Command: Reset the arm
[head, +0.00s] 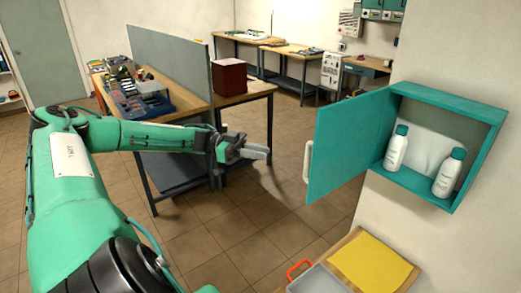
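My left arm comes in from the left and reaches across toward the middle of the head view. My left gripper (252,152) is at its end, over the tiled floor and in front of the workbench. It is to the left of the open cabinet door and apart from it. Its fingers look close together, but I cannot tell whether a gap is between them. I see nothing held in it. My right gripper is not in view.
A teal wall cabinet (482,185) stands open at the right, its door (345,140) swung left. Two white bottles (396,149) are inside. Below, a small table (344,243) carries a yellow sheet (370,262) and a grey tray (320,280). A workbench (226,99) stands behind my gripper.

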